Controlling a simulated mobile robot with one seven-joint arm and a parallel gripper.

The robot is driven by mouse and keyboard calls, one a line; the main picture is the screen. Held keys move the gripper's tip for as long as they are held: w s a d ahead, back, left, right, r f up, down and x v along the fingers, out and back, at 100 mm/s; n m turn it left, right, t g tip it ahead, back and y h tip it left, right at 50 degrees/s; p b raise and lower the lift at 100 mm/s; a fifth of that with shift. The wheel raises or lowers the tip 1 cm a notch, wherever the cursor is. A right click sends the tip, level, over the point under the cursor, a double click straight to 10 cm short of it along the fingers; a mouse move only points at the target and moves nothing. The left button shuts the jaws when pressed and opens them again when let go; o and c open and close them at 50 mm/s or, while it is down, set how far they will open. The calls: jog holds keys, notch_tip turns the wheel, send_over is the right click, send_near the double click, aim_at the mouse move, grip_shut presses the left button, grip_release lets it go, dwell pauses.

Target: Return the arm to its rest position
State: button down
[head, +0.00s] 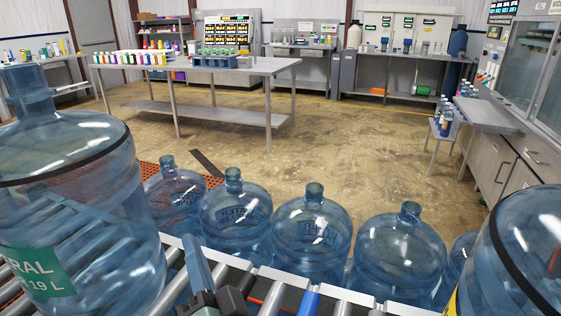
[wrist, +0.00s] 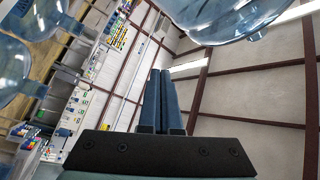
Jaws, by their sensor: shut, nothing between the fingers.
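My gripper (wrist: 161,72) is shut and empty in the wrist view, its two blue-grey fingers side by side. In the head view the gripper (head: 191,242) shows at the bottom, over the conveyor rollers (head: 268,299), right of a large clear blue jug (head: 95,215) with a green label. Nothing is held. The rest of my arm is mostly out of view. In the wrist view a blue jug (wrist: 225,18) hangs into the top of the picture, beyond the fingertips and apart from them.
Another large jug (head: 525,255) stands at the right edge. Several blue jugs (head: 312,235) stand in a row just behind the conveyor. Steel tables (head: 235,66) with bottles and a side bench (head: 485,115) lie farther off. The concrete floor (head: 330,150) between is open.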

jog(key=s+d+r+n+t+h+p, duration=0.1)
jog(key=s+d+r+n+t+h, duration=0.2)
jog(key=r, duration=0.9)
jog(key=s+d+r+n+t+h, duration=0.1)
jog(key=s+d+r+t+h, duration=0.4)
jog(key=r, duration=0.8)
jog(key=s+d+r+n+t+h+p, duration=0.1)
jog(key=s+d+r+n+h, duration=0.3)
jog(key=r, duration=0.8)
notch_tip(320, 180, up, 12)
jog(key=w+m+y+p, duration=0.1)
jog(key=m+y+p, duration=0.1)
jog(key=p, duration=1)
jog(key=shift+w+d+y+p, duration=0.2)
jog(key=shift+d+y+p, duration=0.1)
jog(key=shift+d+y, duration=0.15)
jog(key=shift+f, duration=0.1)
